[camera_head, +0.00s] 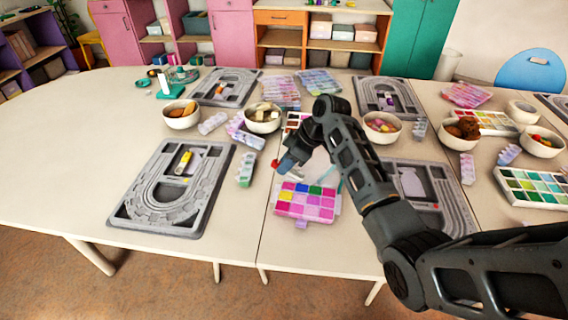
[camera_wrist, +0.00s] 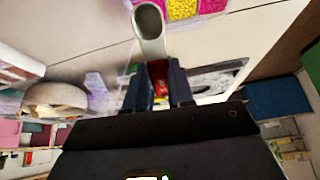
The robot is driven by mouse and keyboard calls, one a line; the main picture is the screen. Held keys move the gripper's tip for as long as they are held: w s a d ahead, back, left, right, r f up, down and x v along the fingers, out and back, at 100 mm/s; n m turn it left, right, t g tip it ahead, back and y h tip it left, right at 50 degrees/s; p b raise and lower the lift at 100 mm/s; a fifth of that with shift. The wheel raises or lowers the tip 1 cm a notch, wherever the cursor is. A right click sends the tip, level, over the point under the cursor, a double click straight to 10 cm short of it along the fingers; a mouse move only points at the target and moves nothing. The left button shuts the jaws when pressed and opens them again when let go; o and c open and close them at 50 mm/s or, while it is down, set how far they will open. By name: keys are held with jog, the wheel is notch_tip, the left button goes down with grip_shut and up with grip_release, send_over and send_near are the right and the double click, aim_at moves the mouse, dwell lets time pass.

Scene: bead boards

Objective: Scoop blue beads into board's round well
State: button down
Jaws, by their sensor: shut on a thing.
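My gripper (camera_head: 287,164) is above the table, just behind the bead box. In the wrist view its two dark fingers (camera_wrist: 157,82) are shut on a scoop (camera_wrist: 151,42) with a grey bowl and a red part near the grip. The bowl looks empty. The bead box (camera_head: 305,212) has pink, magenta, blue, green and yellow compartments; the blue one (camera_head: 302,187) is in its back row. Yellow and pink compartments (camera_wrist: 184,8) show beyond the scoop in the wrist view. A grey bead board (camera_head: 216,188) lies left of the box. I cannot tell which hollow is its round well.
Another grey board (camera_head: 458,212) lies to the right, partly behind my arm. Bowls (camera_head: 181,122) (camera_head: 262,128) and small bead cases (camera_head: 246,168) stand behind and beside the box. The table's left end is clear. The front edge is close to the bead box.

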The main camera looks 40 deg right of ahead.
aim_at(296, 172)
jog(key=shift+s+d+f+t+y+b, duration=0.15)
jog(key=shift+s+f+t+y+b, duration=0.15)
jog(key=shift+f+b, duration=0.4)
jog(key=shift+s+d+f+t+y+b, duration=0.15)
jog(key=shift+f+t+b, duration=0.25)
jog(key=shift+b, duration=0.5)
jog(key=shift+s+d+f+b, duration=0.1)
jog(key=shift+s+f+b, duration=0.1)
jog(key=shift+f+b, duration=0.75)
jog(key=shift+f, duration=0.3)
jog(key=shift+d, duration=0.1)
